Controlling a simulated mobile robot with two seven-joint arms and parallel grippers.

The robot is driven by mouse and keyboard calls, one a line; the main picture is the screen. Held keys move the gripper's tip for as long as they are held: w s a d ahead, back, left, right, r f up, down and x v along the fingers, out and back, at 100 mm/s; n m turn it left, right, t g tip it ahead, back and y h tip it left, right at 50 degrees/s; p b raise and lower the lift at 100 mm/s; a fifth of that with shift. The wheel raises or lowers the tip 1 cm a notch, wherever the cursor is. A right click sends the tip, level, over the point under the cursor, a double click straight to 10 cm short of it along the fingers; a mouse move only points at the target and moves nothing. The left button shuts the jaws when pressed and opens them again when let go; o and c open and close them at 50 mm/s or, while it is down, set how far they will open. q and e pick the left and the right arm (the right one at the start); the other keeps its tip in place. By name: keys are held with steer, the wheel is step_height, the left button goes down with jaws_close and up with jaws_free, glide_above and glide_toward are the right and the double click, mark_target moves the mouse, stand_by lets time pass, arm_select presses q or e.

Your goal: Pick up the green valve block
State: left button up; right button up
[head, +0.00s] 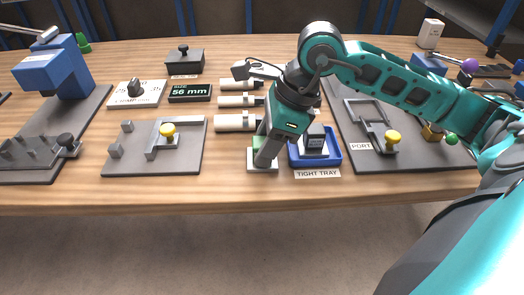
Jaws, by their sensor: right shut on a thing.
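The green valve block (257,142) shows as a small green patch beside the fingers of my right gripper (266,158). It sits over a small light-coloured base (262,167) near the table's front edge. My right gripper points down and is shut on the block, and its fingers hide most of it. I cannot tell whether the block touches the base. My left gripper is not in view.
A blue tray (332,158) labelled "TIGHT TRAY" holds a grey block (316,139), close to the right of my gripper. Pale cylinders (236,123) lie to the left. Grey fixture plates (120,166) flank this area.

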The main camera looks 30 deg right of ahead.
steer(key=shift+c, duration=0.6)
steer(key=shift+r, duration=0.1)
